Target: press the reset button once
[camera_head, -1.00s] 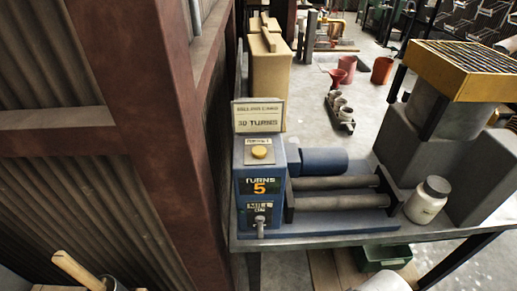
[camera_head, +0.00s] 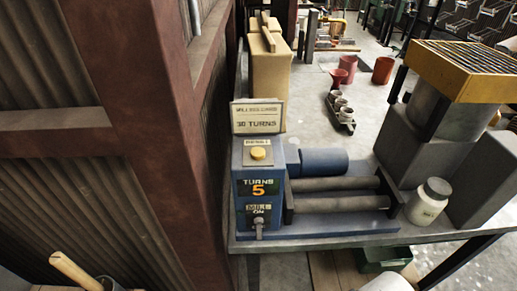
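The reset button (camera_head: 258,153) is a round yellow knob on a light plate on top of the blue mill control box (camera_head: 240,195). A label above it seems to read RESET. Below it a display (camera_head: 259,188) shows TURNS 5 in orange. Lower down, a MILL ON label sits above a small grey switch lever (camera_head: 259,226). A card (camera_head: 258,116) behind the box reads 30 TURNS. My gripper is not in view, and nothing touches the button.
Two grey rollers (camera_head: 335,204) lie right of the box on the bench (camera_head: 300,242). A lidded white jar (camera_head: 428,202) and a yellow-grated machine (camera_head: 465,70) stand farther right. A rust-brown steel post (camera_head: 150,110) rises close on the left.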

